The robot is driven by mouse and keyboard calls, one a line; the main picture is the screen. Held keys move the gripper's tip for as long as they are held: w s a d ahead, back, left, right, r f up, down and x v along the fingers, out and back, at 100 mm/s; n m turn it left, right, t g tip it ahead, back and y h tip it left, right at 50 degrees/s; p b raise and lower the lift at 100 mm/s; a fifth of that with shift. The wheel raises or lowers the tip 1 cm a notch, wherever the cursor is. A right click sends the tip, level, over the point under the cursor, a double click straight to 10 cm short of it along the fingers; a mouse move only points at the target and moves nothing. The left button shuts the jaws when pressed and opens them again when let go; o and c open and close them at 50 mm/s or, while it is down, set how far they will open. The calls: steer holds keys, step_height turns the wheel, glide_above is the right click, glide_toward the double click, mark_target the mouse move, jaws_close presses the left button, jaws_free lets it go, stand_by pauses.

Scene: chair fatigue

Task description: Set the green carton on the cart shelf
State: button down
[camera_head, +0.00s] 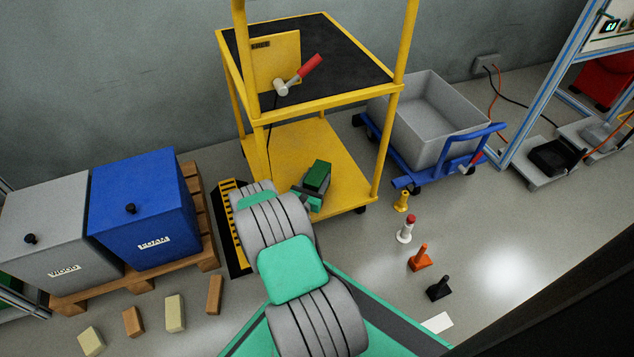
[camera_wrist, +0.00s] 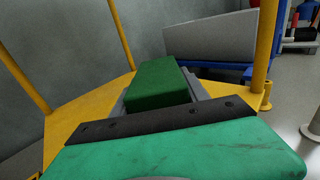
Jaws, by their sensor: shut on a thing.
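The green carton (camera_head: 317,178) is a small dark green box in the head view, over the yellow lower shelf (camera_head: 335,165) of the cart. It also shows in the wrist view (camera_wrist: 158,84), just beyond my gripper's teal body. My gripper (camera_head: 310,196) is shut on the carton, near the front edge of the lower shelf. My arm hides part of the shelf's front left. I cannot tell whether the carton touches the shelf. The cart's upper shelf (camera_head: 350,60) has a black top.
A red-handled hammer (camera_head: 298,75) shows at the cart's upper level. A blue trolley with a grey bin (camera_head: 425,120) stands right of the cart. Grey and blue boxes (camera_head: 145,210) stand on a pallet at left. Small blocks and several small upright objects (camera_head: 405,230) stand on the floor.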

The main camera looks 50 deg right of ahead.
steer(key=shift+f, duration=0.1)
steer(key=shift+f, duration=0.15)
steer(key=c, duration=0.6)
jaws_free()
steer(key=shift+s+a+r+p, duration=0.1)
steer(key=shift+a+r+p, duration=0.1)
steer(key=shift+a+p, duration=0.15)
steer(key=p+v, duration=0.5)
steer(key=v, duration=0.6)
steer(key=shift+s+a+f, duration=0.1)
steer(key=shift+a, duration=0.1)
